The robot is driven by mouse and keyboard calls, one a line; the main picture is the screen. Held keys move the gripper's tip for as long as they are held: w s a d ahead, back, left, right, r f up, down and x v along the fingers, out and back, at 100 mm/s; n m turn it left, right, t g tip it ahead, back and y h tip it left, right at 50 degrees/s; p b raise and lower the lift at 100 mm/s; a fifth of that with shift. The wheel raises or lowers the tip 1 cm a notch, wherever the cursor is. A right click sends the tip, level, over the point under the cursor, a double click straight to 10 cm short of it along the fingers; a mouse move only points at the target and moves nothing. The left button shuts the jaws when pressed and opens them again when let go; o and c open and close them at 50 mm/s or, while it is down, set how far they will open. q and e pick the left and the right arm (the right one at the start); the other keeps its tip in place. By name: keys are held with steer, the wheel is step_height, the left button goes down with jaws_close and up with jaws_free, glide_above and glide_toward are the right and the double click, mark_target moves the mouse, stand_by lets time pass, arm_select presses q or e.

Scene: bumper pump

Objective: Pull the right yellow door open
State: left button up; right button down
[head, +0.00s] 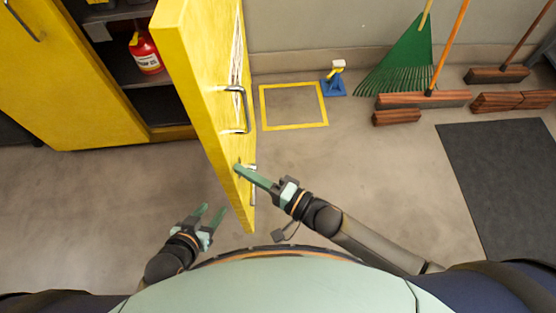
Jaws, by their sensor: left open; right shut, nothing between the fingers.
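The right yellow door (197,72) stands swung far out from the cabinet, edge-on towards me, with a metal handle (243,108) on its right-hand face. My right gripper (240,168) is shut and empty, its fingertips at the lower part of the door, beside the latch hardware and below the handle. Whether it touches the door I cannot tell. My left gripper (207,218) is open and empty, low in the view, to the left of the door and apart from it.
The cabinet's other yellow door (55,80) is on the left. A red container (145,53) stands on a dark shelf inside. A yellow floor square (293,126), a blue stand (334,88), brooms (420,100) and a dark mat (500,180) lie right. Floor between is free.

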steer(key=shift+s+a, duration=0.1)
steer(key=shift+a, duration=0.8)
arm_select(q)
steer(key=shift+s, duration=0.1)
arm_select(e)
steer(key=shift+s+d, duration=0.3)
steer(key=shift+d, duration=0.15)
arm_select(q)
step_height(320, 180, up, 8)
steer(key=s+a+p, duration=0.1)
steer(key=a+p, duration=0.1)
steer(key=p, duration=0.7)
steer(key=shift+f+y+p, duration=0.2)
steer(key=shift+y+p, duration=0.1)
arm_select(e)
steer(key=s+d+n+h, duration=0.2)
steer(key=d+n+h, duration=0.1)
steer(key=d, duration=0.4)
steer(key=s+d+f+n+h, duration=0.1)
steer(key=s+d+n+h, duration=0.1)
steer(key=d+h, duration=0.3)
steer(key=s+d+n+g+h, duration=0.1)
steer(key=d+n+h, duration=0.3)
steer(key=d, duration=0.7)
steer(key=shift+s+f, duration=0.2)
steer(key=shift+s, duration=0.55)
